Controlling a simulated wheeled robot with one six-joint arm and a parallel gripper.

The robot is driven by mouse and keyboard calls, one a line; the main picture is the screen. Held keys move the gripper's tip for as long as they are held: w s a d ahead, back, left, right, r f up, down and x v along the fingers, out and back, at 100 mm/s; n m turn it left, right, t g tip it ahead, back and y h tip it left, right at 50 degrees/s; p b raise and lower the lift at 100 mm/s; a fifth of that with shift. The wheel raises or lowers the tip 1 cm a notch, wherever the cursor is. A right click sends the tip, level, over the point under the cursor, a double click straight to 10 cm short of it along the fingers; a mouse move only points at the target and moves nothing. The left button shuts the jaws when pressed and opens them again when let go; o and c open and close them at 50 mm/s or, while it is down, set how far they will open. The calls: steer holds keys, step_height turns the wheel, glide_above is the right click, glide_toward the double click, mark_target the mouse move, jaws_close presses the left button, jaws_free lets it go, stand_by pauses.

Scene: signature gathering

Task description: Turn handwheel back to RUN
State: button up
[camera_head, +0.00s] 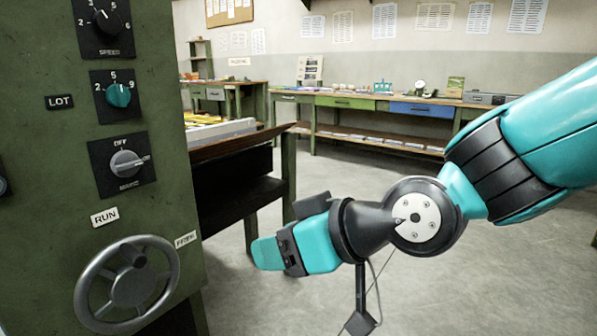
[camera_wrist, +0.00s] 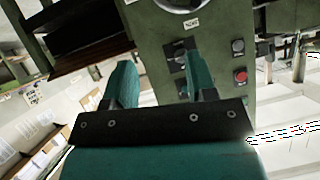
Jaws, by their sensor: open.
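The grey spoked handwheel (camera_head: 132,288) is low on the green machine panel in the head view. A RUN label (camera_head: 104,217) is above it at the upper left, and a second small label (camera_head: 186,239) is at its upper right; its print is hard to read. I cannot tell which label the wheel is set to. My gripper (camera_head: 262,254) is right of the handwheel, apart from it, with its teal fingers pointing left. In the wrist view, my gripper (camera_wrist: 161,76) has its two fingers spread with nothing between them. A round grey part is cut off at that view's top edge.
The green panel (camera_head: 50,150) also carries a speed dial (camera_head: 106,20), a teal knob (camera_head: 119,95) and a grey selector (camera_head: 126,163). A dark table (camera_head: 235,145) stands close behind my gripper. Benches line the back wall. The floor at right is open.

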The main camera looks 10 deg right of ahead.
steer(key=shift+g+h, duration=0.4)
steer(key=shift+g, duration=0.2)
steer(key=r+p, duration=0.1)
steer(key=s+d+r+p, duration=0.1)
steer(key=r+p, duration=0.1)
steer(key=d+r+p, duration=0.1)
steer(key=shift+s+r, duration=0.4)
steer(key=s+d+f+m+g+h, duration=0.25)
steer(key=s+d+g+h, duration=0.3)
steer(key=s+d, duration=0.55)
step_height(320, 180, up, 24)
steer(key=p, duration=2.4)
steer(key=shift+s+a+n+y+p, duration=0.35)
steer(key=shift+p, duration=0.05)
steer(key=shift+g, duration=0.25)
